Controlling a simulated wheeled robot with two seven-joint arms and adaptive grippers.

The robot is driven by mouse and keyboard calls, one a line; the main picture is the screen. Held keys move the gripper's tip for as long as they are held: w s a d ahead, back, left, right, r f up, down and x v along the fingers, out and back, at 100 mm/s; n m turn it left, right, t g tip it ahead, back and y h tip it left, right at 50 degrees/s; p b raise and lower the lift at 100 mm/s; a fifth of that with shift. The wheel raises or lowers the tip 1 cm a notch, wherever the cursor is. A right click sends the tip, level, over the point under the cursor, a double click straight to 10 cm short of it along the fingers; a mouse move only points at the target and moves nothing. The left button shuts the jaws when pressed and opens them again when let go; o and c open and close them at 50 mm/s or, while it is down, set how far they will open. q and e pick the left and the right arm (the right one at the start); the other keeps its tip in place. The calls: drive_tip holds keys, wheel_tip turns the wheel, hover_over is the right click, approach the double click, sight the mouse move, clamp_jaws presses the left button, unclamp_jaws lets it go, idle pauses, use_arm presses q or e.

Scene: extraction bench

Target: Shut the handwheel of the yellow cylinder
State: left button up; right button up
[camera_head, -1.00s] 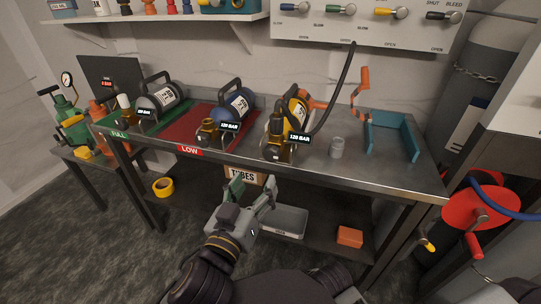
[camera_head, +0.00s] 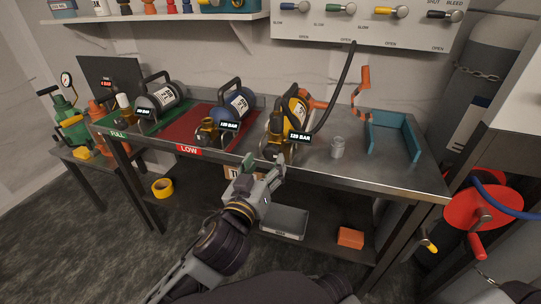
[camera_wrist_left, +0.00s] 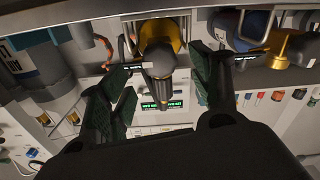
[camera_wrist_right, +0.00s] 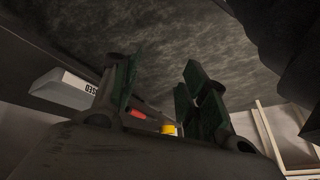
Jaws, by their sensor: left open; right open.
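In the left wrist view the yellow body (camera_wrist_left: 163,35) and the dark handwheel end (camera_wrist_left: 158,75) show between the fingers. My left gripper (camera_head: 265,168) is open and empty, just in front of the bench edge below that valve, apart from it. My right gripper (camera_wrist_right: 157,78) is open and empty, away from the cylinder; the head view does not show it.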

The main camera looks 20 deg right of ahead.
sight(270, 155)
use_arm(q)
drive_tip(key=shift+x, duration=1.1)
drive_tip(key=shift+w+d+b, duration=0.3)
drive_tip(key=shift+w+d, duration=0.05)
drive_tip(key=shift+w, duration=0.15)
drive_tip(key=shift+x, duration=0.9)
use_arm(e)
drive_tip(key=shift+w+a+f+t, duration=0.15)
drive_tip(key=shift+f, duration=0.4)
drive_tip(key=shift+w+a+f+t, duration=0.1)
drive_tip(key=shift+f+t, duration=0.05)
drive_tip(key=shift+f, duration=0.35)
drive_tip(key=shift+f, duration=0.1)
use_arm(q)
drive_tip(key=c, duration=1)
drive_tip(key=shift+c, duration=0.2)
use_arm(e)
drive_tip(key=shift+s, duration=0.15)
drive_tip(key=shift+d, duration=0.1)
